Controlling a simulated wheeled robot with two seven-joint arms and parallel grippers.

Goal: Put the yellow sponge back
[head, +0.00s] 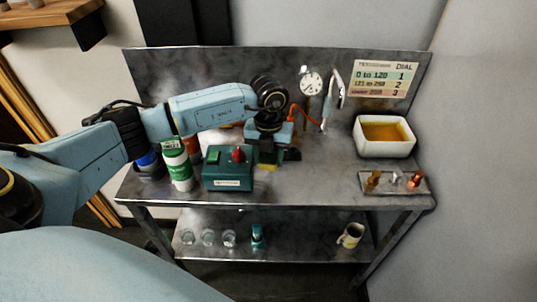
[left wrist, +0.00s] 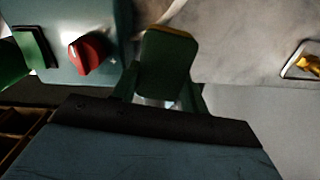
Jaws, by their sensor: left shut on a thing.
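The yellow sponge (head: 267,167) is below my left gripper (head: 268,157) in the head view, over the front middle of the metal bench, just right of the green control box. In the left wrist view, the sponge (left wrist: 167,65) shows a dark green face with a thin yellow edge at its far end. The fingers of my left gripper (left wrist: 160,88) are shut on it from both sides. I cannot tell whether the sponge touches the bench top. My right gripper is not in view.
The green box (head: 228,178) with a red knob is close left of the sponge, beside a green-and-white can (head: 177,165). A white basin (head: 385,148) of amber liquid and a small metal tray (head: 378,189) stand at the right. The bench top (head: 325,180) between is clear.

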